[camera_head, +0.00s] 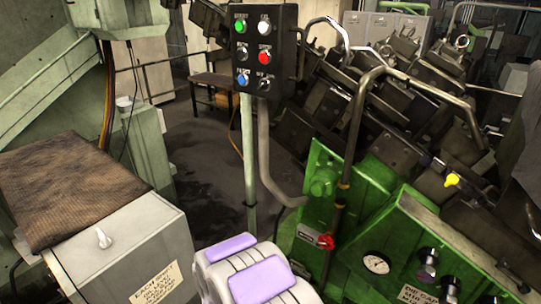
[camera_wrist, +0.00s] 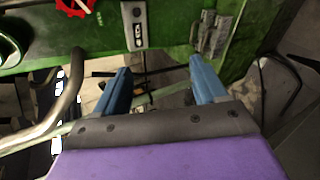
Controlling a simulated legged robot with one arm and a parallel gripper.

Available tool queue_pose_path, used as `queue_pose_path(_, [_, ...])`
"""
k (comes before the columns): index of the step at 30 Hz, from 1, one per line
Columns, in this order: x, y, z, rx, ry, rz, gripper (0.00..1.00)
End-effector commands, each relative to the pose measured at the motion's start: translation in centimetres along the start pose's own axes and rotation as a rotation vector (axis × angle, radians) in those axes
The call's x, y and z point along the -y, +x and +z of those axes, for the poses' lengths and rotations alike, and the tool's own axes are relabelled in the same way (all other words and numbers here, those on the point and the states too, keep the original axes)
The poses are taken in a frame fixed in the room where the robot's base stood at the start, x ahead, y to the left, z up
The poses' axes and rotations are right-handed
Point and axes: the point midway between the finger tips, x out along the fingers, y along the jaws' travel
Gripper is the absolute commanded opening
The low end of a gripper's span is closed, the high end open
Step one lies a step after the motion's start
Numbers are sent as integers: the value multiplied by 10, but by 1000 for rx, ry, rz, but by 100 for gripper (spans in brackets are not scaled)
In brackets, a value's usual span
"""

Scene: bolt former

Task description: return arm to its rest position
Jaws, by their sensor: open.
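My gripper (camera_wrist: 160,70) shows in the wrist view. Its two blue fingers are spread apart with nothing between them. The purple and dark grey body behind them is mine. In the head view, my white and purple arm is at the bottom centre, and the gripper's fingers cannot be made out there. In the wrist view, the green machine (camera_wrist: 90,45) lies across the top, beyond the fingers. A red handwheel (camera_wrist: 76,6) is at its top left. The fingers appear apart from the machine.
A black button box (camera_head: 264,50) stands on a pale green post (camera_head: 248,150). The green machine (camera_head: 385,225) with a red valve (camera_head: 325,241), gauge and bent pipe (camera_head: 350,130) is at right. A grey cabinet (camera_head: 120,255) with a brown mat stands at left. Dark floor (camera_head: 205,150) lies open between.

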Motion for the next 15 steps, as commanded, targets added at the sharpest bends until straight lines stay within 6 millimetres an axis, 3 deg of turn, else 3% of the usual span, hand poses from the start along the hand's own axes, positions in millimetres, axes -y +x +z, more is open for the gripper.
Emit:
queue_pose_path(5, [1, -7, -32, -137, 288, -224, 71])
queue_pose_path(9, [-6, -25, -49, -224, 466, -400, 71])
queue_pose_path(15, [-17, -63, -52, -297, 652, -640, 71])
